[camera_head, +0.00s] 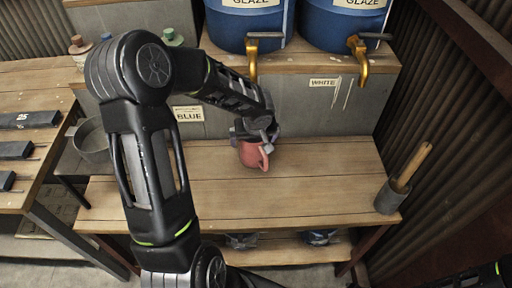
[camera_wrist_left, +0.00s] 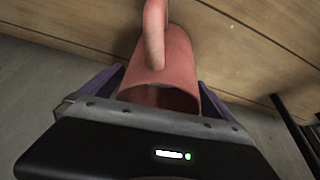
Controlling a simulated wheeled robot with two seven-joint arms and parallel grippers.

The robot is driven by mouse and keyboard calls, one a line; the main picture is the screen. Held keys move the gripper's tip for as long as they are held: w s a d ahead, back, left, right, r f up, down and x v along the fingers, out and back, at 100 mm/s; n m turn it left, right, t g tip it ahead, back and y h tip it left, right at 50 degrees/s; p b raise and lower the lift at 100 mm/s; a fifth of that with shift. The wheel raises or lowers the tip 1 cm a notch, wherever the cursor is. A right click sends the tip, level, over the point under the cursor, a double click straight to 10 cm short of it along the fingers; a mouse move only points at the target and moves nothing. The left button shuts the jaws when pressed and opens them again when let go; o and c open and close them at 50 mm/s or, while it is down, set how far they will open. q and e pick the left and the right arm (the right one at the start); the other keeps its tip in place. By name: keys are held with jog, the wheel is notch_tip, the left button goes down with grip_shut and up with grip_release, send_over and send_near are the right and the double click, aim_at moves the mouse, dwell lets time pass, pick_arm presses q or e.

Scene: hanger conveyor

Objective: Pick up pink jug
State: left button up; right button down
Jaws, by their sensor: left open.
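The pink jug (camera_head: 252,155) stands on the wooden bench near its back edge, below the blue glaze barrels. My left gripper (camera_head: 250,136) is at the jug from behind and above, and partly hides it. In the left wrist view the jug (camera_wrist_left: 172,68) lies between the two fingers of my left gripper (camera_wrist_left: 160,85), its handle pointing away at the top. The fingers are open, one on each side of the jug. Whether they touch it I cannot tell. My right gripper does not show; only a bit of my right arm is at the lower right corner.
The wooden bench (camera_head: 310,190) is mostly clear right of the jug. A grey pot with a wooden handle (camera_head: 393,194) stands at its right end. Two blue barrels (camera_head: 336,22) with gold taps sit on the shelf above. A grey basin (camera_head: 92,142) is at left.

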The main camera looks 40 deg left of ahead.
pick_arm(q)
jog(key=shift+c, duration=0.6)
jog(key=shift+w, duration=0.1)
jog(key=c, duration=1.9)
